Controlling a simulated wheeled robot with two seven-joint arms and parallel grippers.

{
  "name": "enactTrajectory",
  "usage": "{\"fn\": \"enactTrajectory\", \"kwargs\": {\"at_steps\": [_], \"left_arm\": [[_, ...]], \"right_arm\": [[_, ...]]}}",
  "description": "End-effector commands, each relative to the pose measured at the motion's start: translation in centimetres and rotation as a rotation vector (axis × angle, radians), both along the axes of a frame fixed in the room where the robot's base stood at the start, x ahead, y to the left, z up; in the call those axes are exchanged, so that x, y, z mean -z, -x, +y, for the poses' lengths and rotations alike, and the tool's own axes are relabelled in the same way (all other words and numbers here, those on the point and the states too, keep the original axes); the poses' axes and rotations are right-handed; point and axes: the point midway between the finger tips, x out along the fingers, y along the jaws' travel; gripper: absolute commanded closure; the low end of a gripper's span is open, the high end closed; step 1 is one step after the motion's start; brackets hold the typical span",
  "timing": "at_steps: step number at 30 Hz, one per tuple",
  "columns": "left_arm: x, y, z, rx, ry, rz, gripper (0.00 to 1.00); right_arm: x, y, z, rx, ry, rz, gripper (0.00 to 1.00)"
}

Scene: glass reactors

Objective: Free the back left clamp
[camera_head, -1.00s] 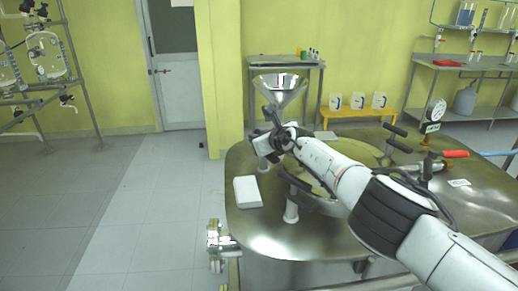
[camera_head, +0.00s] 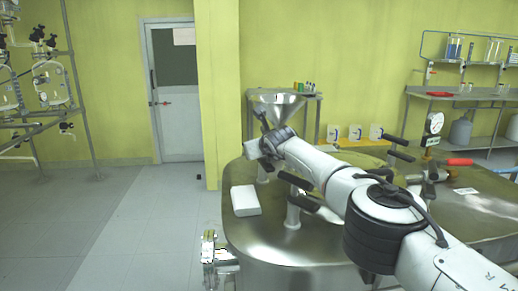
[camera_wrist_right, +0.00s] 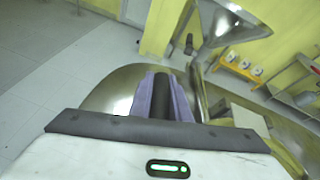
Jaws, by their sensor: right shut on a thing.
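The back left clamp stands at the left rear edge of the steel reactor lid, with its pale post (camera_head: 262,172) below my right gripper (camera_head: 262,148). In the right wrist view, the purple fingers of my right gripper (camera_wrist_right: 163,98) are closed around the clamp's black handle (camera_wrist_right: 162,93). In the head view, a dark rod rises above the gripper; I cannot tell whether it is the handle. The gripper hides most of the clamp, so whether it still presses on the lid is unclear. My left gripper is not in view.
The front left clamp (camera_head: 293,214) stands nearer, partly behind my right arm. Another black-handled clamp (camera_head: 398,142) is at the back right. A white box (camera_head: 245,201) lies on the left of the steel top (camera_head: 265,232).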

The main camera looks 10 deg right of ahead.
Motion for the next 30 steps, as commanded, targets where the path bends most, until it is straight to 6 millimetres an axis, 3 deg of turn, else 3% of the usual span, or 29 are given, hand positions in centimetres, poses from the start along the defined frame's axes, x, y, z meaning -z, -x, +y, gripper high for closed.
{"fn": "enactTrajectory", "kwargs": {"at_steps": [16,17,19,30], "left_arm": [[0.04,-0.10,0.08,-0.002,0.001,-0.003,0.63],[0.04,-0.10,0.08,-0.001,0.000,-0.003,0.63],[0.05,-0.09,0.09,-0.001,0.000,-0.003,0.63],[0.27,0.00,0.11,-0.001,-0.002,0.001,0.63]], "right_arm": [[0.34,0.06,0.24,0.004,-0.005,0.002,1.00],[0.34,0.06,0.24,0.005,-0.006,0.002,0.79],[0.31,0.04,0.21,0.005,-0.006,0.002,0.67],[-0.13,0.04,0.54,0.001,-0.004,-0.003,0.65]]}}
